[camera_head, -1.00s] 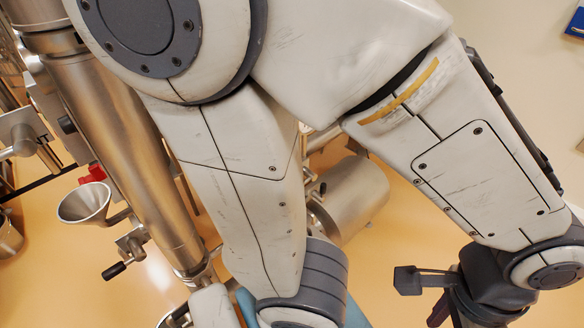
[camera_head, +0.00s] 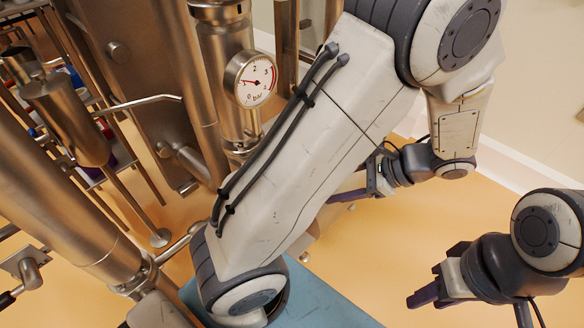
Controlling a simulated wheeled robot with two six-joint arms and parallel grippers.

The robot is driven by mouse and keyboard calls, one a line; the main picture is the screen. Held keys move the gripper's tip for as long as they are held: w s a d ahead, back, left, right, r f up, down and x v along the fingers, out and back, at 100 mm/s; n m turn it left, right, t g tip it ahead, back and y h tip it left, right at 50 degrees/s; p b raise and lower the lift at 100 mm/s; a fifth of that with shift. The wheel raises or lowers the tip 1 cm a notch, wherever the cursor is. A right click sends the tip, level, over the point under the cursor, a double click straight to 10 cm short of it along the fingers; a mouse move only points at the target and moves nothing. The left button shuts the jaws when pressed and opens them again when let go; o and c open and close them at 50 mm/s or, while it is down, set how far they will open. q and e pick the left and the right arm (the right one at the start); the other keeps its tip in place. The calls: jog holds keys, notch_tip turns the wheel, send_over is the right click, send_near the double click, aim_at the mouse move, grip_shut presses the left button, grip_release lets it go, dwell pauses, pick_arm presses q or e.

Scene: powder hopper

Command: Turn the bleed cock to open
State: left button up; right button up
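A small valve (camera_head: 28,268) with a dark handle end shows at the lower left edge; I cannot tell whether it is the bleed cock or how its handle is set. A round pressure gauge (camera_head: 251,79) sits on a steel pipe at upper middle. My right gripper (camera_head: 424,282) is at lower right, over the orange floor. Its fingers are apart with nothing between them. My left gripper (camera_head: 358,182) is farther back, right of the pipework and partly behind my large white arm link. Its finger gap is not clear. Both grippers are well away from the valve.
Steel columns (camera_head: 65,205) and pipes fill the left side. A slanted steel cylinder (camera_head: 68,115) stands at upper left. A blue surface (camera_head: 310,305) lies at bottom middle. The orange floor (camera_head: 375,245) is clear on the right. A pale wall base (camera_head: 510,165) runs behind.

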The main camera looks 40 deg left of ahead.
pick_arm(q)
jog(key=w+a+f+m+y+b, duration=0.35)
jog(key=w+a+f, duration=0.2)
jog(key=f, duration=0.35)
jog(key=w+a+f+m+y+b, duration=0.2)
jog(key=w+a+f+y+b, duration=0.25)
jog(key=a+f, duration=0.35)
jog(key=shift+y, duration=0.4)
jog(key=a, duration=0.3)
jog(key=s+a, duration=0.1)
jog(key=a, duration=0.2)
jog(key=s+a, duration=0.1)
jog(key=a, duration=0.2)
jog(key=shift+a+f, duration=0.2)
jog(key=shift+f, duration=0.1)
grip_shut()
